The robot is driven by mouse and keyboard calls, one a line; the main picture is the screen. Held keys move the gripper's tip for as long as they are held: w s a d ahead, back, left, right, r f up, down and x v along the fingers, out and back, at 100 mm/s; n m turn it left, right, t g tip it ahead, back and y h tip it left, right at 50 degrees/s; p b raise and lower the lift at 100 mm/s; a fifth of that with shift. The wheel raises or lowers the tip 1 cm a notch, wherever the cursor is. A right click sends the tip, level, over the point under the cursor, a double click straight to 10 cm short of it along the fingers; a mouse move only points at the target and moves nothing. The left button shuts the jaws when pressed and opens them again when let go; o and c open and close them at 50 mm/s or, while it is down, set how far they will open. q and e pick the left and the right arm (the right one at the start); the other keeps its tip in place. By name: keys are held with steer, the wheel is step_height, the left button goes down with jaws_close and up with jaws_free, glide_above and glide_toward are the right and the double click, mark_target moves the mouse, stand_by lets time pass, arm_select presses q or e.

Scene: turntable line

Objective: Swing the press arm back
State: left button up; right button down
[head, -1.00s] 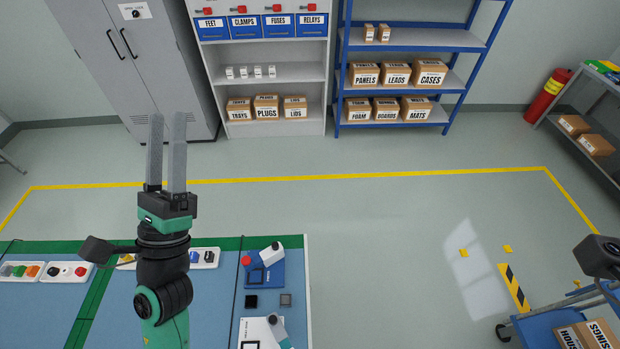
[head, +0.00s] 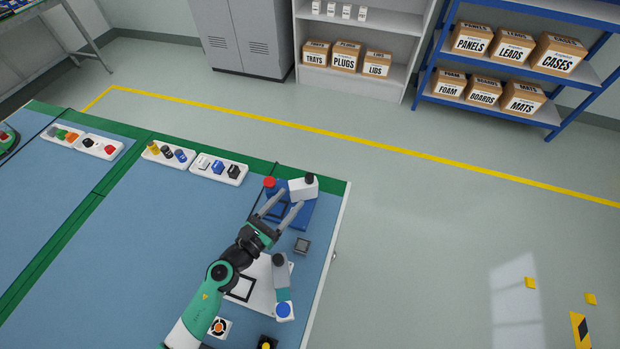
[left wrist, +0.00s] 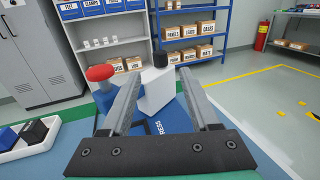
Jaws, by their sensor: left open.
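The press is a blue base (head: 301,218), lettered "RESS" where it shows in the left wrist view (left wrist: 178,146), at the mat's back right corner. Its white press arm (head: 300,190) carries a black knob (head: 309,179). A red knob (head: 269,183) stands at the left of the press. My left gripper (head: 290,198) is open, its fingers reaching over the base toward the white arm. In the left wrist view the white arm (left wrist: 158,92) shows between and beyond the fingers (left wrist: 162,75); I cannot tell whether they touch. My right gripper is not in view.
A white plate (head: 262,300) with a grey lever (head: 281,275) lies nearer, under my left arm. A small grey block (head: 302,246) sits just in front of the press. White trays of parts (head: 232,179) line the back edge.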

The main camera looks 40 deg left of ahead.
mark_target(307, 180)
arm_select(q)
steer(key=w, duration=0.3)
steer(key=w+a, duration=0.1)
steer(key=w, duration=0.2)
steer(key=w+b, duration=0.1)
steer(key=w, duration=0.3)
steer(key=shift+a+r, duration=0.1)
steer(key=shift+a, duration=0.05)
jaws_close()
stand_by(0.9)
